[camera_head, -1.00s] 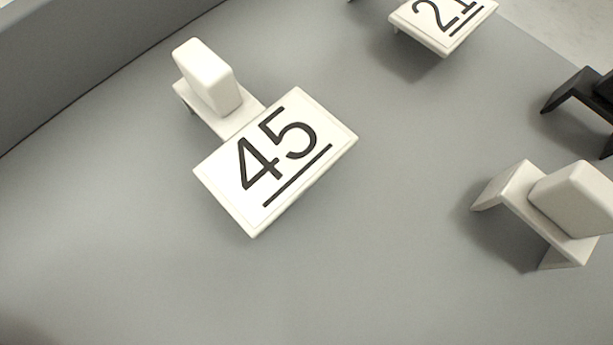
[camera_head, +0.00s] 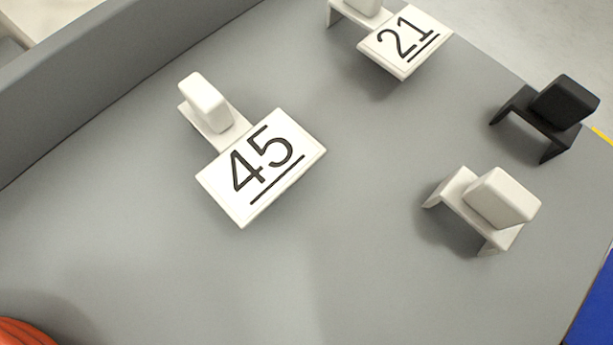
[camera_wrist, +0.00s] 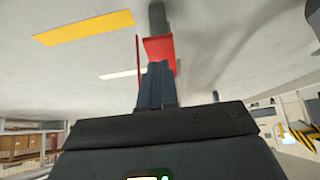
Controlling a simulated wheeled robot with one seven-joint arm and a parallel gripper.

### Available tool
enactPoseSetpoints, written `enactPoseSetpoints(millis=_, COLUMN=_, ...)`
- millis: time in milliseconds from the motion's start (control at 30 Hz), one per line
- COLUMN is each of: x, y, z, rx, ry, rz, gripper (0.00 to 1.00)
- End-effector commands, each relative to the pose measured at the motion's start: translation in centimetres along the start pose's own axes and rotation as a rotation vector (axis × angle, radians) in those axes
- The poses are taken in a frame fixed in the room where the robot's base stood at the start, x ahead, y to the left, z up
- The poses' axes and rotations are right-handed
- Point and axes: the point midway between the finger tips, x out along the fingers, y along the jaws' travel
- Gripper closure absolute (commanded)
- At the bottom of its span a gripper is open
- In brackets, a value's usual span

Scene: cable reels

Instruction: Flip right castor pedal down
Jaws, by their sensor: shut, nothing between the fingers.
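In the wrist view my gripper (camera_wrist: 156,84) shows as two dark blue-grey fingers pressed together, with nothing between them. A red flat part (camera_wrist: 160,48) lies right at the fingertips, with a thin upright red edge to its left. It may be the castor pedal, but I cannot tell for certain, nor whether the fingers touch it. A dark grey cylindrical piece (camera_wrist: 157,18) rises above it in the picture. The castor's wheel cannot be made out. The head view shows neither my gripper nor a pedal.
In the head view a grey surface (camera_head: 330,250) carries a 45 plate (camera_head: 225,192), a 21 plate (camera_head: 385,60), a white bracket (camera_head: 500,197) and a black bracket (camera_head: 563,102). An orange-red ribbed object (camera_head: 22,333) shows at lower left. Yellow floor marking (camera_wrist: 83,28) shows in the wrist view.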

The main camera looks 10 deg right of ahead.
Motion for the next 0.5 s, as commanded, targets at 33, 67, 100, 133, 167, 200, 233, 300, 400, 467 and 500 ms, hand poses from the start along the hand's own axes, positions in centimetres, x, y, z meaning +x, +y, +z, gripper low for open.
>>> enactPoseSetpoints(millis=33, x=-1.1, y=0.0, z=-1.0, rx=0.000, ry=0.001, rz=0.000, gripper=1.00)
enactPoseSetpoints(millis=67, x=-1.7, y=0.0, z=-1.0, rx=0.000, ry=0.000, rz=0.001, gripper=1.00)
enactPoseSetpoints(millis=100, x=-2.7, y=-0.1, z=-0.6, rx=0.002, ry=-0.001, rz=0.000, gripper=1.00)
enactPoseSetpoints(millis=133, x=-3.4, y=0.0, z=-0.6, rx=0.002, ry=0.001, rz=0.001, gripper=1.00)
enactPoseSetpoints(millis=167, x=-4.0, y=0.0, z=-0.5, rx=0.003, ry=0.000, rz=0.001, gripper=1.00)
enactPoseSetpoints(millis=200, x=-4.9, y=0.0, z=-0.5, rx=0.003, ry=0.000, rz=0.001, gripper=1.00)
enactPoseSetpoints(millis=233, x=-5.5, y=0.0, z=-0.4, rx=0.003, ry=0.000, rz=0.001, gripper=1.00)
enactPoseSetpoints(millis=300, x=-6.9, y=0.0, z=-0.3, rx=0.002, ry=0.000, rz=0.001, gripper=1.00)
enactPoseSetpoints(millis=400, x=-8.5, y=0.0, z=-0.1, rx=0.001, ry=0.000, rz=0.001, gripper=1.00)
enactPoseSetpoints(millis=467, x=-9.2, y=0.0, z=-0.1, rx=0.001, ry=0.001, rz=0.001, gripper=1.00)
enactPoseSetpoints(millis=500, x=-9.6, y=0.0, z=0.0, rx=0.001, ry=0.000, rz=0.001, gripper=1.00)
